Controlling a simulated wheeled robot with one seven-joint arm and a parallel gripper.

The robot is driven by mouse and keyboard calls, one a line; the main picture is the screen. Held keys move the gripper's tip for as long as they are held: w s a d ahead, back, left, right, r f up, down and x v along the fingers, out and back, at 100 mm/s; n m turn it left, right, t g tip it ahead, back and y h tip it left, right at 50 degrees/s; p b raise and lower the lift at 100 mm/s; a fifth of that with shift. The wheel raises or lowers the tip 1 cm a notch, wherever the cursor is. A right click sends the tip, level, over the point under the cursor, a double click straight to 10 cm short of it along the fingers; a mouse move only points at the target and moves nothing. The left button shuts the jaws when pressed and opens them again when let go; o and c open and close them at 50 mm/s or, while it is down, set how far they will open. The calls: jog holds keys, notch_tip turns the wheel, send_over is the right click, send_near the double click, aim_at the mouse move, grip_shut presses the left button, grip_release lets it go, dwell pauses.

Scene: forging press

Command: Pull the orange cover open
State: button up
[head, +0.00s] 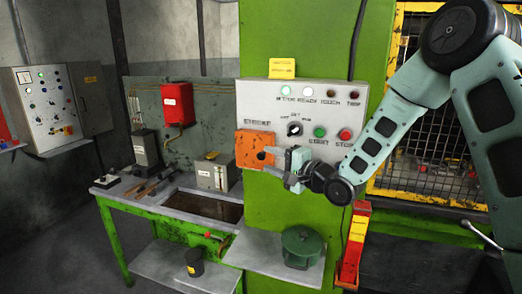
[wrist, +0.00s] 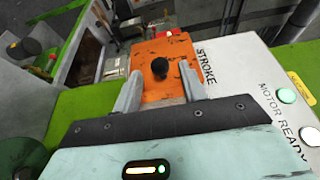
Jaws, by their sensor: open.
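The orange cover (head: 250,150) is a flat, worn plate at the left edge of the grey control panel, beside the word STROKE. It looks shut against the panel. A dark round knob (wrist: 160,68) stands out from the cover (wrist: 160,48) in the wrist view. My gripper (head: 274,163) is in front of the cover's lower right part. In the wrist view its two fingers (wrist: 158,92) are spread apart, with the knob in the gap between them, slightly beyond the tips. I cannot tell whether either finger touches the cover.
The control panel (head: 328,95) has lamps, a black selector (head: 295,129), a green START button (head: 320,131) and a red STOP button (head: 345,134). A shelf below holds a green round object (head: 302,246). A green workbench (head: 150,203) stands at left.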

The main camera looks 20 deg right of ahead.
aim_at(262, 158)
jog(key=shift+p+x, duration=0.65)
jog(key=shift+x, duration=1.55)
grip_shut()
jog(key=shift+a+f, duration=0.1)
